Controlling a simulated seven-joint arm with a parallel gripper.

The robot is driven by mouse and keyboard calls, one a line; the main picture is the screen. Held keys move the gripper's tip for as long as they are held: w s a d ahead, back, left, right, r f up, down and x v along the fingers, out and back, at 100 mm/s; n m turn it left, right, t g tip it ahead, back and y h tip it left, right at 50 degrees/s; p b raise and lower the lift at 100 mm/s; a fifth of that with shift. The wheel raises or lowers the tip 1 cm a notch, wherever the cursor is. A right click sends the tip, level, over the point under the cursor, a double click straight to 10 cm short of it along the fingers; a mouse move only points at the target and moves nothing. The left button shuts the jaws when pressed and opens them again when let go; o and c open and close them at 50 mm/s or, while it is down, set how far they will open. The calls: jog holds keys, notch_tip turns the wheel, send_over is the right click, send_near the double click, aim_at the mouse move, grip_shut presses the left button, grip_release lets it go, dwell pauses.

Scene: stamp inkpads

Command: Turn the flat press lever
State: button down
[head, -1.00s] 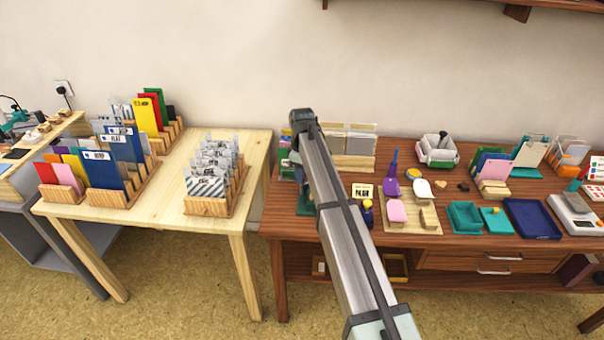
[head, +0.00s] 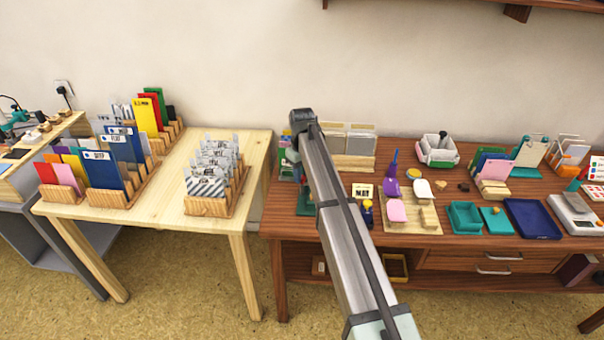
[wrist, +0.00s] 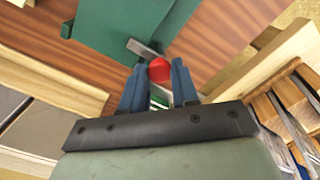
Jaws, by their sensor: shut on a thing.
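The flat press shows in the wrist view as a dark green body (wrist: 120,30) at the top, with a flat grey metal piece (wrist: 145,49) beside the lever's red ball knob (wrist: 159,70). My gripper (wrist: 157,72) has its two blue fingers on either side of the red knob and is shut on it. The rest of the lever is mostly hidden between the fingers. In the head view, part of the green press base (head: 304,203) shows left of my arm, which hides the gripper and knob.
Right of my arm are a card rack (head: 352,163), a board with stamps (head: 410,226), teal trays and a navy tray (head: 533,218).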

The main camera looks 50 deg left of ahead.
jog(key=c, duration=0.9)
grip_release()
jog(key=shift+o, duration=0.2)
notch_tip(320, 180, up, 14)
jog(key=shift+f, duration=0.1)
